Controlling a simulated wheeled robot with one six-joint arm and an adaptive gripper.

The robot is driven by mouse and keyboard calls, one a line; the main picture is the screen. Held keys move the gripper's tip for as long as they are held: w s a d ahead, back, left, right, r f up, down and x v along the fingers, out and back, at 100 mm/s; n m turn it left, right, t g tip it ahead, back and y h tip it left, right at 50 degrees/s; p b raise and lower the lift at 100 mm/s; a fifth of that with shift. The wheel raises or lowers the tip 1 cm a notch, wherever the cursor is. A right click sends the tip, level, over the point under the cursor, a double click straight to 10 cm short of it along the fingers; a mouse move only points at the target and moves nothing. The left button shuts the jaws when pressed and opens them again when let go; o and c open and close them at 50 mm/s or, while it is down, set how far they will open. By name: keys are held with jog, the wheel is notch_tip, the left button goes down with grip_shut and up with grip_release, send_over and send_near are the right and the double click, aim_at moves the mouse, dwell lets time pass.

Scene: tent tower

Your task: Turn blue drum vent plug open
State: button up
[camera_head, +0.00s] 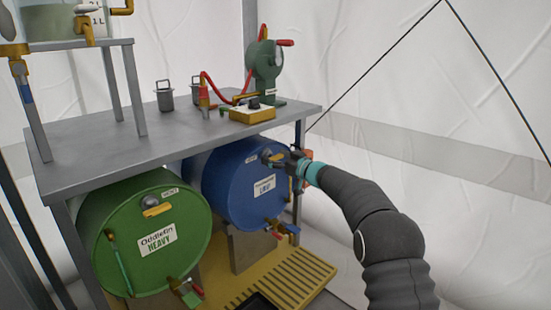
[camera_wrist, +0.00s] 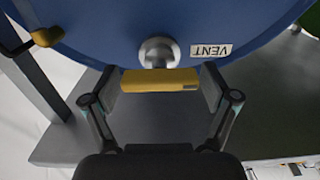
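The blue drum (camera_head: 245,190) lies on its side under the bench, its round end facing out. Its vent plug (camera_wrist: 158,80) has a yellow bar handle on a round grey stem, beside a VENT label (camera_wrist: 211,50) that appears upside down in the wrist view. The handle lies crosswise in that view. In the head view my gripper (camera_head: 290,160) is at the drum's upper right and partly covers the plug.
A green drum (camera_head: 150,235) with its own yellow vent handle (camera_head: 158,210) lies to the left. The grey bench top (camera_head: 170,125) is just above the blue drum. A tap (camera_head: 283,230) sticks out low on the blue drum. A yellow slatted platform (camera_head: 290,280) is below.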

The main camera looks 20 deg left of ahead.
jog(key=c, duration=0.7)
